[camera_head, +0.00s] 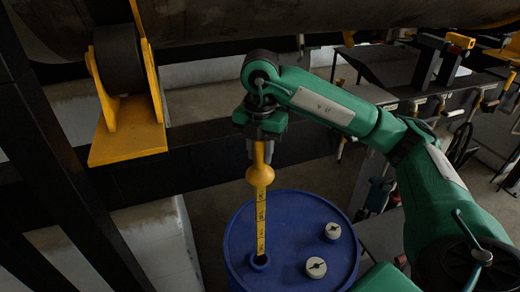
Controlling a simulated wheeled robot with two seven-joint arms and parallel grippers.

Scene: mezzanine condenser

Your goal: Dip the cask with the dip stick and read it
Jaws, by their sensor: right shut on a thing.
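The cask is a blue drum (297,213) at the bottom centre, with a dark round opening at the left of its lid. The yellow dip stick (261,222), with dark marks and a round knob near its top, stands upright over that opening. Its lower end meets the opening, and I cannot tell how deep it reaches. My right gripper (259,146) is shut on the top of the dip stick, above the knob. The marks are too small to read. My left gripper is not in view.
Two pale caps (316,267) sit on the drum lid. A yellow bracket (130,130) with a dark roller stands at the left under a large grey cylinder (300,18). A dark beam runs behind the drum. A bench with tools (400,68) is at the upper right.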

